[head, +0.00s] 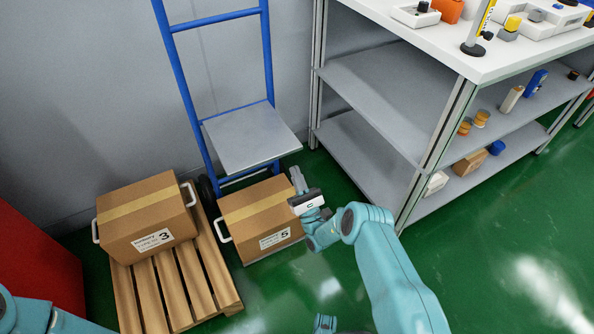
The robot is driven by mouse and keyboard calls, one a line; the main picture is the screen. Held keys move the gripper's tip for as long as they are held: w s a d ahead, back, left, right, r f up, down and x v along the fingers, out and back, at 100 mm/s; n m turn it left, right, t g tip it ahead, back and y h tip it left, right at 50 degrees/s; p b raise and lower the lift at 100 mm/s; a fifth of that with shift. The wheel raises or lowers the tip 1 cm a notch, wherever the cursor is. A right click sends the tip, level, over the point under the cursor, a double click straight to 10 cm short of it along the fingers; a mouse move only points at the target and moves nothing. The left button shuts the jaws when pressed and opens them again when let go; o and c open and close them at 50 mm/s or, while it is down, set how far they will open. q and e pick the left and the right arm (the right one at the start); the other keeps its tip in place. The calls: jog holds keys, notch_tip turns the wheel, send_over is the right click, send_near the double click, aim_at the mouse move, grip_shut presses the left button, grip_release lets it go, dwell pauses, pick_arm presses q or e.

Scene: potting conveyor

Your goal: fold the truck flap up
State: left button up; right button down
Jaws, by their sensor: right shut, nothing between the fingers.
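The truck (181,85) is a blue tubular frame standing upright, leaning near the grey wall. Its flap (248,138) is a flat grey plate that juts out from the frame toward me, above box 5 (262,212). My right gripper (296,175) is shut and empty. It is beside the right end of box 5, below the flap's front right corner; I cannot tell whether it touches the box. Part of my left arm shows at the bottom left, but its gripper is out of view.
Box 3 (146,215), with white handles, sits on a wooden pallet (208,262) at the left. A red block (38,265) stands at the far left. A grey shelf unit (385,105) with small items stands right of the truck. Green floor (480,270) is clear at the lower right.

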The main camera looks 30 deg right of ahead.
pick_arm(q)
jog(key=shift+a+f+p, duration=0.15)
jog(key=shift+a+p, duration=0.05)
jog(key=shift+p, duration=0.3)
pick_arm(e)
jog(key=shift+w+r, duration=0.15)
jog(key=shift+r, duration=1)
jog(key=shift+w+r, duration=0.15)
jog(key=shift+r, duration=0.95)
pick_arm(q)
jog(key=shift+r, duration=0.2)
pick_arm(e)
jog(key=shift+d+r, duration=0.1)
jog(key=shift+r, duration=0.05)
